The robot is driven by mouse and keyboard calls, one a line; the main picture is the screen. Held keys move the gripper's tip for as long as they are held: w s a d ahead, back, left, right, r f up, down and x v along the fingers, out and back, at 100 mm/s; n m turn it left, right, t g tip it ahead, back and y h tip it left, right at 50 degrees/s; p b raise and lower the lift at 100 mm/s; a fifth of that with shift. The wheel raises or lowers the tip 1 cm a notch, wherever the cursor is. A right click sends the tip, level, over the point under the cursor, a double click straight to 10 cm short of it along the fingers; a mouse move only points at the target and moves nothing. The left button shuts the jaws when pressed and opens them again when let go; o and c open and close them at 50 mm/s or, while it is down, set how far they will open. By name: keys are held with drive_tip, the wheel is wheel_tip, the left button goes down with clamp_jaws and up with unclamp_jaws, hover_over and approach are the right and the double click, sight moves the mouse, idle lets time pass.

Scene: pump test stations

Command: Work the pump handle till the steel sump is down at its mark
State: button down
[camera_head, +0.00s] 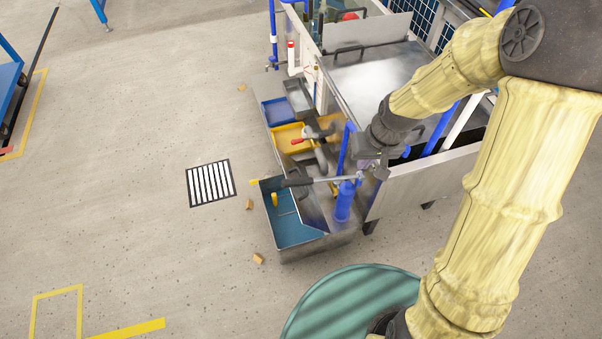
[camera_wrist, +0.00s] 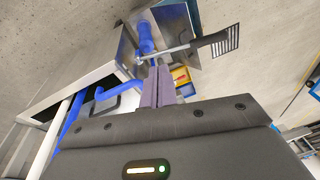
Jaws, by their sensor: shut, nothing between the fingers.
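The blue pump (camera_head: 343,206) stands upright at the steel sump's (camera_head: 318,249) right end. Its steel handle reaches left to a black grip (camera_head: 298,179), over the sump. The sump holds blue-green liquid (camera_head: 292,230) with a small yellow piece near its left wall. I cannot make out a level mark. My gripper (camera_head: 366,164) is shut and empty, close to the pump end of the handle. In the wrist view the fingertips (camera_wrist: 154,66) are together just short of the handle's rod, with the black grip (camera_wrist: 212,43) off to the right. Whether they touch the rod is unclear.
A steel bench (camera_head: 380,82) with blue pipes stands right of the pump. Yellow (camera_head: 287,138) and blue (camera_head: 277,110) trays lie behind the sump. A floor grate (camera_head: 210,183) is at left, a green drum (camera_head: 350,300) in front. Floor to the left is mostly clear.

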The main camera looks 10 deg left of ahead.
drive_tip(key=n+g+y+p, duration=0.1)
drive_tip(key=n+y, duration=0.1)
hover_over(298, 180)
drive_tip(key=d, duration=0.6)
wheel_tip(298, 180, down, 5)
drive_tip(key=shift+s+r, duration=0.15)
drive_tip(key=shift+s, duration=0.05)
drive_tip(key=b+x, duration=0.1)
drive_tip(key=x, duration=1.3)
drive_tip(key=shift+s+a, duration=0.1)
drive_tip(key=shift+s, duration=0.05)
